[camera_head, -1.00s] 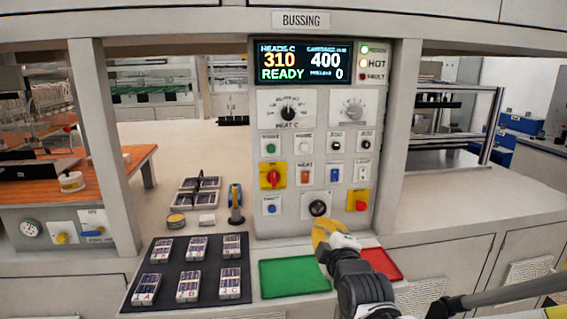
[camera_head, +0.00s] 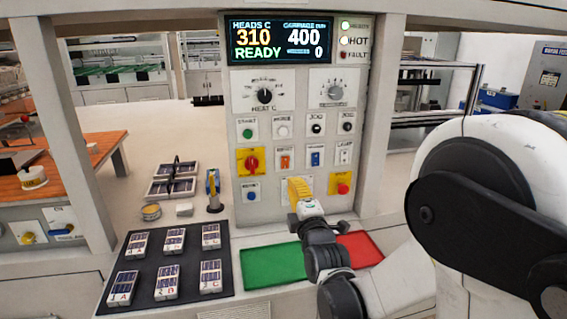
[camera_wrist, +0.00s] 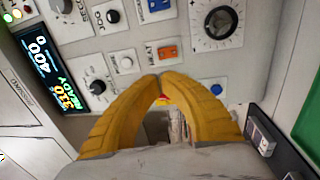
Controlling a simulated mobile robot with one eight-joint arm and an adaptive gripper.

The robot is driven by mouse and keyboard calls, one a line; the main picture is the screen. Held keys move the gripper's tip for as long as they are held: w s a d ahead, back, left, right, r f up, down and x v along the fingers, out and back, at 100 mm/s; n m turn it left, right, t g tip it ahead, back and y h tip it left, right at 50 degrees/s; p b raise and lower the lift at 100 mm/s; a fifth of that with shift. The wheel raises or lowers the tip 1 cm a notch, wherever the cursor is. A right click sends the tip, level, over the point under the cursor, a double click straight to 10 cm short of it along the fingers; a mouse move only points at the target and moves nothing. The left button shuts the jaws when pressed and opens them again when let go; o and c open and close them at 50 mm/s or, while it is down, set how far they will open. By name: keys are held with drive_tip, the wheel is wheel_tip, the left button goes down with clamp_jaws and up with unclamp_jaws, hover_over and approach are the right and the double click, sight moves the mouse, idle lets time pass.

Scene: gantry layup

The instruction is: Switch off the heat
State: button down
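My gripper (camera_head: 298,183) has yellow fingers and is in front of the panel, below the heat switch. In the wrist view its fingertips (camera_wrist: 160,77) meet with nothing seen between them; I cannot tell whether they touch the panel. The display (camera_head: 281,40) reads 310, READY, 400 and 0. The HEAT C dial (camera_head: 264,96) is at the panel's upper left.
A blue rocker (camera_head: 316,158) is right of the heat switch. A red rotary switch (camera_head: 252,162) on yellow is left of it; a red button (camera_head: 343,188) is lower right. Below are a green mat (camera_head: 272,266), a red mat (camera_head: 362,249) and a black tray (camera_head: 190,274) holding several modules.

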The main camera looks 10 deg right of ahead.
sight(282, 157)
drive_tip(key=w+b, duration=0.1)
drive_tip(key=w, duration=0.2)
drive_tip(key=w+b, duration=0.1)
drive_tip(key=w, duration=0.3)
drive_tip(key=w+r, duration=0.1)
drive_tip(key=w, duration=0.3)
drive_tip(key=shift+w+b, duration=0.1)
drive_tip(key=shift+b, duration=0.3)
drive_tip(key=shift+w+r, duration=0.2)
drive_tip(key=shift+w, duration=0.3)
drive_tip(key=shift+w+r, duration=0.25)
drive_tip(key=shift+w, duration=0.2)
drive_tip(key=shift+s, duration=0.1)
